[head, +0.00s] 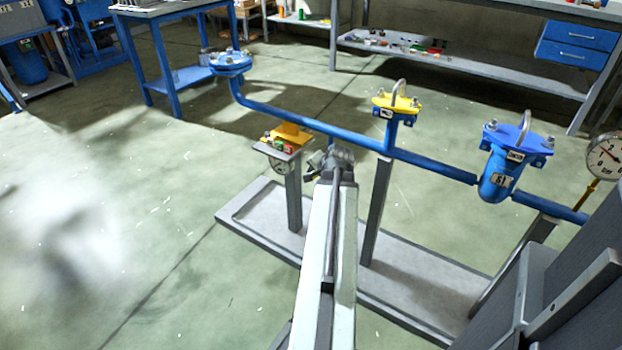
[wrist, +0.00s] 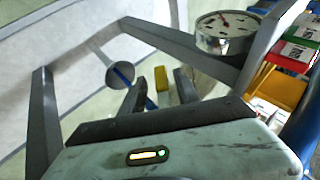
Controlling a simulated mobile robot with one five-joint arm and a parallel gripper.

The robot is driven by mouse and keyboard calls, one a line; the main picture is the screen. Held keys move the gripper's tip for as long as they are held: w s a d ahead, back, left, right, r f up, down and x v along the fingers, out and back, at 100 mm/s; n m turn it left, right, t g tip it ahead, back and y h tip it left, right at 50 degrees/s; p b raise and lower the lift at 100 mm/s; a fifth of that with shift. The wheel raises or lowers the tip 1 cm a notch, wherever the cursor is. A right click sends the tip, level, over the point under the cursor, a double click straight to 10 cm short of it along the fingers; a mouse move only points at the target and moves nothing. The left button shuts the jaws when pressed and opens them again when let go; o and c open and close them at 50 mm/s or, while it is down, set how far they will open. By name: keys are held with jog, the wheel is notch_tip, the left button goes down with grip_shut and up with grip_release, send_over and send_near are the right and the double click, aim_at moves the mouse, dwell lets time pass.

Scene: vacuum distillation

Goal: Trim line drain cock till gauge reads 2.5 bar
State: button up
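My gripper (wrist: 160,84) is open in the wrist view. A small yellow handle-like piece (wrist: 161,79) shows between its fingers, with visible gaps on both sides; it may be the drain cock's lever. In the head view, my gripper (head: 330,160) is near the left part of the blue pipe line (head: 290,118), and the cock is hidden there. A round white gauge (wrist: 226,24) with a red needle is close to the gripper's right in the wrist view. Another gauge marked bar (head: 606,158) stands at the right edge of the head view. Neither reading is clear.
A yellow panel with red and green parts (head: 286,141) stands on a post left of my gripper. Flanged blue fittings (head: 503,170) and grey posts (head: 377,210) rise from the grey base plate (head: 415,290). A grey disc (wrist: 120,75) lies beyond the fingers. Floor at left is clear.

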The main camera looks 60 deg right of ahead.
jog(key=shift+w, duration=0.1)
jog(key=shift+c, duration=0.9)
jog(key=shift+w+a, duration=0.1)
jog(key=shift+w, duration=0.05)
grip_shut()
